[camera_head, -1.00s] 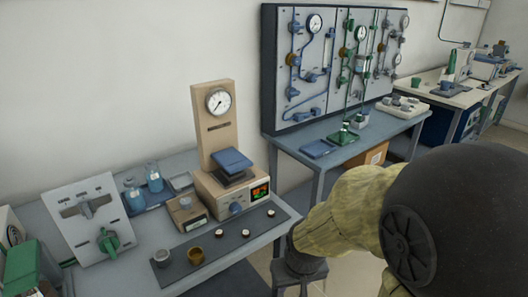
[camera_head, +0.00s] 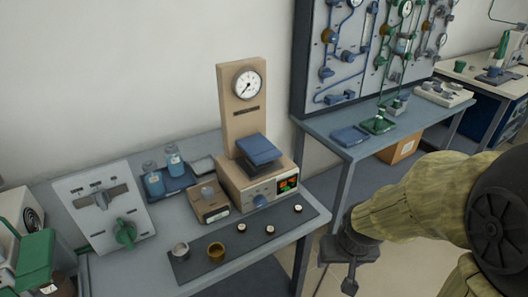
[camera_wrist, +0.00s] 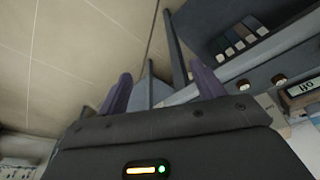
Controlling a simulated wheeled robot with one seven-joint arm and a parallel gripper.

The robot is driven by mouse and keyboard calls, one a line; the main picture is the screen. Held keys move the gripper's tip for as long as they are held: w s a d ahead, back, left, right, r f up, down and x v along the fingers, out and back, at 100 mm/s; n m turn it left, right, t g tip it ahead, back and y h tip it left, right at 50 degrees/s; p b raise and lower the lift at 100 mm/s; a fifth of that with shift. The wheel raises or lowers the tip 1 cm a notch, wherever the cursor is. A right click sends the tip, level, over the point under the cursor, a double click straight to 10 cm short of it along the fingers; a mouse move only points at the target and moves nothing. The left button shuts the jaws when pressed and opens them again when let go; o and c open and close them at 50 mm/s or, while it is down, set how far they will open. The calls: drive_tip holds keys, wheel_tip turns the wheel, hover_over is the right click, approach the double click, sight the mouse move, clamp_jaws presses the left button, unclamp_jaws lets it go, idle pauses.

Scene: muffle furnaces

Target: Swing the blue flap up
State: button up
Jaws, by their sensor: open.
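The blue flap (camera_head: 260,149) is a small flat plate on the beige instrument (camera_head: 241,97) with a round dial. It sits tilted above the instrument's base, over a dark plate. My gripper (camera_head: 350,278) is low at the right of the bench, beyond its edge and well apart from the flap. In the wrist view my gripper (camera_wrist: 162,88) shows two purple fingers spread apart with nothing held between them. The flap cannot be made out in the wrist view.
A dark mat (camera_head: 200,266) with cups and small caps lies in front of the instrument. Blue-capped bottles (camera_head: 173,160) and a panel with a green knob (camera_head: 125,234) stand left. A second table (camera_head: 330,126) with a piped board stands behind right. Floor is open between.

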sight(264, 153)
drive_tip(key=o, duration=0.6)
drive_tip(key=w, duration=0.1)
drive_tip(key=w+p, duration=0.1)
drive_tip(key=w+t+p, duration=0.1)
drive_tip(key=shift+d+r+n, duration=0.25)
drive_tip(key=shift+d+n, duration=0.15)
drive_tip(key=w+a+n+t+y+p, duration=0.3)
drive_tip(key=w+a+n+t+p, duration=0.15)
drive_tip(key=w+p, duration=0.5)
drive_tip(key=a+r+t+y+p, duration=0.1)
drive_tip(key=r+t+y+p, duration=0.1)
drive_tip(key=w+a+r+n+t+y+p, duration=0.1)
drive_tip(key=a+r+t+y+p, duration=0.1)
drive_tip(key=r, duration=0.1)
drive_tip(key=a+r+t+y+p, duration=0.2)
drive_tip(key=r+y, duration=0.1)
drive_tip(key=shift+w+a+r+t, duration=0.15)
drive_tip(key=shift+w+t, duration=0.05)
drive_tip(key=shift+t, duration=0.15)
drive_tip(key=shift+w+p, duration=0.1)
drive_tip(key=shift+p, duration=0.2)
drive_tip(key=p+x, duration=0.4)
drive_tip(key=x, duration=1.3)
drive_tip(key=shift+w+a, duration=0.1)
drive_tip(key=shift+a, duration=0.05)
